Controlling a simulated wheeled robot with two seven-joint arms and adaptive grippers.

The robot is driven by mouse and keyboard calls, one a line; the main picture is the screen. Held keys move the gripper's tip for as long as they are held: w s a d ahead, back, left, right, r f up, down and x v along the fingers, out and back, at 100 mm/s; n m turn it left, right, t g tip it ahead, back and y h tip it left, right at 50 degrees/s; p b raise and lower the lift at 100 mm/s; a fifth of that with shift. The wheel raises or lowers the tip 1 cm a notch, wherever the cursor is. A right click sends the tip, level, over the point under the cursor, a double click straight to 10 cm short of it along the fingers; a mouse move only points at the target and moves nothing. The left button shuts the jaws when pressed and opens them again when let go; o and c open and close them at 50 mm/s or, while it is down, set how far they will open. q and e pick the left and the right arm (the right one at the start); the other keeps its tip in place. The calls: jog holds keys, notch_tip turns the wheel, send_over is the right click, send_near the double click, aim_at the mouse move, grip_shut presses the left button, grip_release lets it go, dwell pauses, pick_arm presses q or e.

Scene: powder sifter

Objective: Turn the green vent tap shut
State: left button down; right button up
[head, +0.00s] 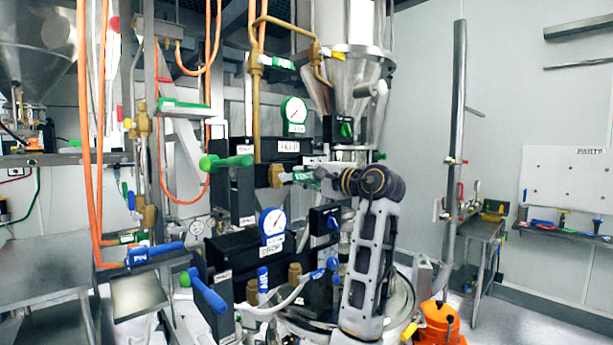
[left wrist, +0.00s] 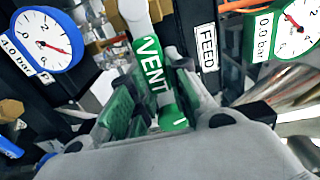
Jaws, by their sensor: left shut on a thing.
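The green vent tap is a green handle with a white label reading VENT (left wrist: 152,66). In the left wrist view it runs between the two fingers of my left gripper (left wrist: 153,98), which is shut on it. In the head view the green handle (head: 303,175) shows at the middle of the pipework, with my left gripper (head: 318,173) over its right part. The handle lies roughly level there. The gripper's fingers hide part of the handle, and the tap's stem is hard to make out. My right gripper is not in view.
A blue-rimmed gauge (head: 272,222) and a green-rimmed gauge (head: 294,110) flank the tap below and above. Another green-handled tap (head: 228,161) and a blue-handled tap (head: 208,292) stick out to the left. A FEED plate (left wrist: 205,61) sits close beside the gripper.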

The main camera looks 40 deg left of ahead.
pick_arm(q)
jog(key=c, duration=1.3)
grip_release()
jog(key=shift+d, duration=0.15)
jog(key=shift+s+d, duration=0.2)
jog(key=shift+d, duration=2.75)
jog(key=shift+s+d, duration=0.2)
jog(key=shift+d, duration=2.75)
jog(key=shift+f, duration=0.1)
